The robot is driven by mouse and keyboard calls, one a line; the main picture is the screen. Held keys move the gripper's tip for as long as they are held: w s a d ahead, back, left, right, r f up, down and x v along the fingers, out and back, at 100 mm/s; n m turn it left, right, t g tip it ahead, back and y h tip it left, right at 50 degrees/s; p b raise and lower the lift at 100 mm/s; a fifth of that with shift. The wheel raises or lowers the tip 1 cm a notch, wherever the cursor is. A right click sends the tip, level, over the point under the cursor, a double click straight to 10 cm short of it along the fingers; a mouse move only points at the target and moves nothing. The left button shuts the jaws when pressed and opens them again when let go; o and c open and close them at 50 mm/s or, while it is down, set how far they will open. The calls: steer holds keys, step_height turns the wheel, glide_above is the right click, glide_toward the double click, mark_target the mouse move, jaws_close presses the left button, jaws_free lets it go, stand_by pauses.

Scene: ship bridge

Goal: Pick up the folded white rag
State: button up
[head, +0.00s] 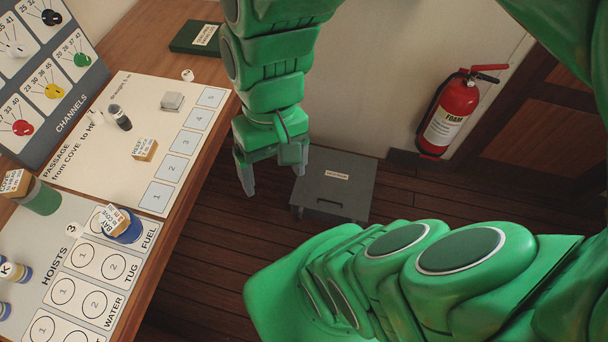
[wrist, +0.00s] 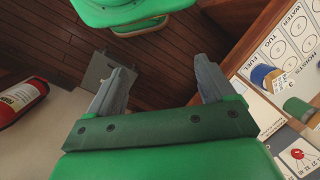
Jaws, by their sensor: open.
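A small pale grey-white flat piece (head: 172,101) lies on the passage board, near its numbered squares, in the head view. It may be the folded white rag, but it is too small to be sure. My gripper (head: 273,180) hangs open and empty to the right of the table edge, apart from the pale piece. In the wrist view my gripper (wrist: 160,78) shows two separated fingers with nothing between them. I cannot make out the rag in the wrist view.
The passage board (head: 115,163) also bears a dark peg (head: 120,117) and a labelled wooden block (head: 145,150). A green book (head: 197,37) lies at the table's back. A grey box (head: 333,188) stands on the floor. A red extinguisher (head: 450,112) hangs on the wall.

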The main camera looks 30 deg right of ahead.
steer(key=w+a+m+y, duration=0.3)
steer(key=w+a+y, duration=0.3)
steer(key=w+a, duration=0.45)
steer(key=m+t+y, duration=0.5)
steer(key=m+t, duration=0.3)
steer(key=m, duration=0.7)
glide_above(176, 98)
steer(key=s+a, duration=0.2)
steer(key=s, duration=0.7)
step_height(176, 98, down, 6)
steer(key=w+d+f+m+t, duration=0.1)
steer(key=w+d+f+m, duration=0.1)
steer(key=f, duration=0.1)
steer(key=w+d+f+m+t+h, duration=0.1)
steer(key=d+f+m, duration=0.1)
steer(key=f+m, duration=0.1)
steer(key=w+d+f+m+t+h, duration=0.1)
steer(key=w+d+f+m, duration=0.1)
steer(key=d+f+m, duration=0.1)
steer(key=shift+w+f, duration=0.25)
steer(key=shift+w, duration=0.1)
steer(key=shift+s+x, duration=0.25)
steer(key=shift+x, duration=3.6)
steer(key=shift+a+f, duration=0.1)
steer(key=shift+a, duration=0.05)
steer(key=c, duration=1.1)
steer(key=shift+o, duration=0.2)
